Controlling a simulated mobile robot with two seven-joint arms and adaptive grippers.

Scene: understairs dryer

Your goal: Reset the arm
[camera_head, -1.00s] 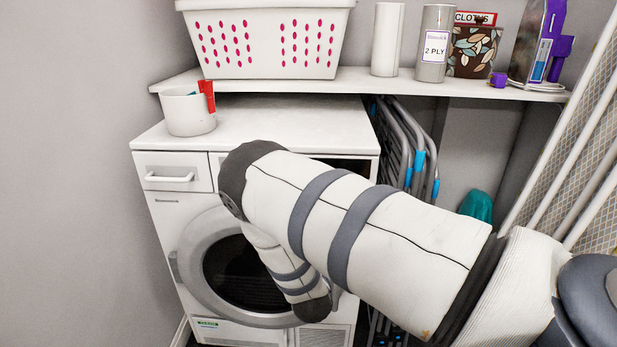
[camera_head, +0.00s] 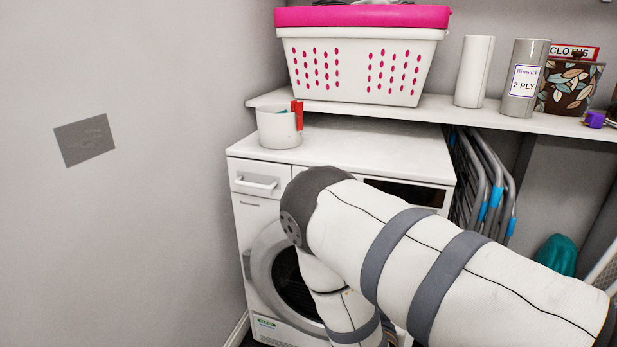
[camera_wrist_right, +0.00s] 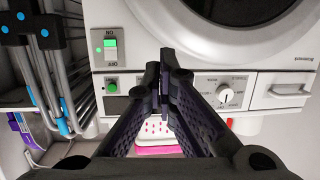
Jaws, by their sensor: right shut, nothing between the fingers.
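My right arm (camera_head: 400,240) comes in from the right in the head view, in front of the white dryer (camera_head: 240,225), and its forearm bends down. It hides part of the dryer's front and door. My right gripper (camera_wrist_right: 164,70) shows only in the right wrist view, where its dark fingers meet at the tips, shut and empty. The dryer front also shows there, upside down, beyond the fingers, with a round knob (camera_wrist_right: 225,95) and a drawer handle (camera_wrist_right: 288,91). I cannot tell whether the fingers touch it. My left gripper is not in view.
A cup (camera_head: 277,128) with a red item stands on the dryer top. The shelf above holds a pink-topped basket (camera_head: 362,65), a white roll (camera_head: 473,70), a 2 PLY canister (camera_head: 524,80) and a leaf-patterned tin (camera_head: 569,86). Folded metal frames (camera_head: 487,180) stand right of the dryer.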

